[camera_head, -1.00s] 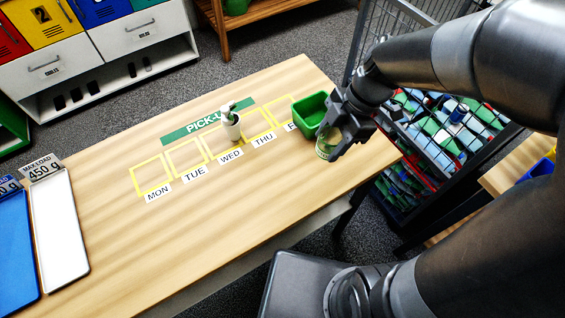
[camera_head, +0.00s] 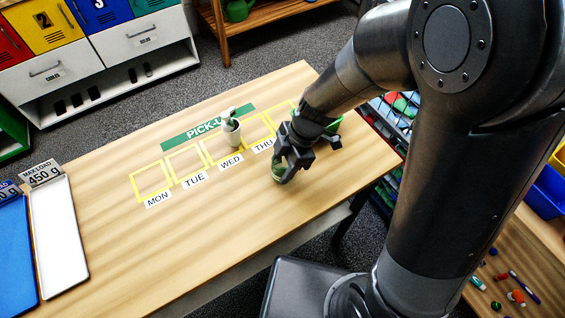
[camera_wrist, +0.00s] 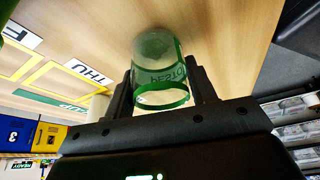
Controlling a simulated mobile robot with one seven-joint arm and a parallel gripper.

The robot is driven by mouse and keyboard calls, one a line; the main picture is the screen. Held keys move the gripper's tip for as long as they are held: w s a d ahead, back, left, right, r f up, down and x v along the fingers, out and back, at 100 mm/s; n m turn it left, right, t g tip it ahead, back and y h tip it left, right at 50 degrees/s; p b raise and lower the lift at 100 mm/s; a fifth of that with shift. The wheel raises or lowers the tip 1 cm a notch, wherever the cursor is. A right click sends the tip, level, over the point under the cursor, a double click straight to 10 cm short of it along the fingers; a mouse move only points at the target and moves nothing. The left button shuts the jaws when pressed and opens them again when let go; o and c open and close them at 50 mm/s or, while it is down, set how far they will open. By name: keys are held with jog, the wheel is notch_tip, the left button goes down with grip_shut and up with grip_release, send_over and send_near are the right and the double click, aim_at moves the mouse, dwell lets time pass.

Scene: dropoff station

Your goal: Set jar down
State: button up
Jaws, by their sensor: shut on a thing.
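The jar (camera_wrist: 158,68) is clear with a green band and lettering. In the wrist view it sits between the two fingers of my gripper (camera_wrist: 162,92), which is shut on it. In the head view my gripper (camera_head: 288,168) is over the table (camera_head: 200,235), near the THU label, and the jar (camera_head: 277,172) shows partly below the fingers. I cannot tell whether the jar touches the table top.
Yellow-outlined MON (camera_head: 152,180) and TUE squares are empty. White and blue trays (camera_head: 60,225) lie at the left; the table's front middle is clear.

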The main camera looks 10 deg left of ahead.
jog(key=shift+f, duration=0.15)
jog(key=o, duration=1.1)
jog(key=v, duration=1.2)
jog(key=shift+r, duration=0.3)
